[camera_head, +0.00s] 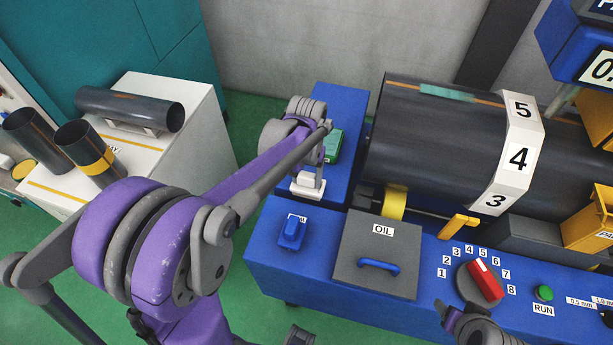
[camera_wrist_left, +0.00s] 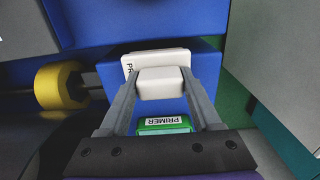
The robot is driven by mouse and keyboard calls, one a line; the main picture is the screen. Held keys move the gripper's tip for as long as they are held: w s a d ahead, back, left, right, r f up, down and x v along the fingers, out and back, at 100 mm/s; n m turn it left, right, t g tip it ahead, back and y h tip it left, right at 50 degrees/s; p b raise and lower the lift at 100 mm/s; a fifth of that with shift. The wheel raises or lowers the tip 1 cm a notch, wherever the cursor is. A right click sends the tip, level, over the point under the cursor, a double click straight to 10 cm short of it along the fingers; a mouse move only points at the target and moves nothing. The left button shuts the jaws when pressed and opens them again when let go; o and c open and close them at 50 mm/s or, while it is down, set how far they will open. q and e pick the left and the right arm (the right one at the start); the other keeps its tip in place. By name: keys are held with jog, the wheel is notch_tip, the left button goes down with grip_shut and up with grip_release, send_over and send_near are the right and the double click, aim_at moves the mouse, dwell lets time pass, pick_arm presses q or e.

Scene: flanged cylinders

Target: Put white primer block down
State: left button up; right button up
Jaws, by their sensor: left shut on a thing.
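The white primer block (camera_wrist_left: 160,84) has a raised grip on a wider flat base, with a partly visible "PR" label in the left wrist view. My left gripper (camera_wrist_left: 158,82) is shut on the raised grip, one finger on each side. In the head view the white block (camera_head: 308,188) is below my left gripper (camera_head: 318,170), over the blue bench section. I cannot tell whether its base touches the blue surface. A green block labelled PRIMER (camera_wrist_left: 163,124) lies close by. Part of my right gripper (camera_head: 462,322) shows at the bottom edge; its fingertips are unclear.
The blue bench (camera_head: 265,250) carries a blue handled block (camera_head: 292,232), a grey OIL lid (camera_head: 375,275) and a red dial (camera_head: 484,280). A large dark cylinder (camera_head: 430,140) lies behind, beside a yellow roller (camera_head: 395,202). A white stand (camera_head: 190,150) with dark tubes is left.

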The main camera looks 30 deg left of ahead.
aim_at(306, 175)
pick_arm(q)
jog(key=shift+f, duration=0.2)
jog(key=o, duration=1.2)
jog(key=shift+r, duration=0.1)
jog(key=shift+r, duration=0.25)
notch_tip(306, 175, up, 12)
jog(key=shift+f+p, duration=0.15)
jog(key=shift+p, duration=0.2)
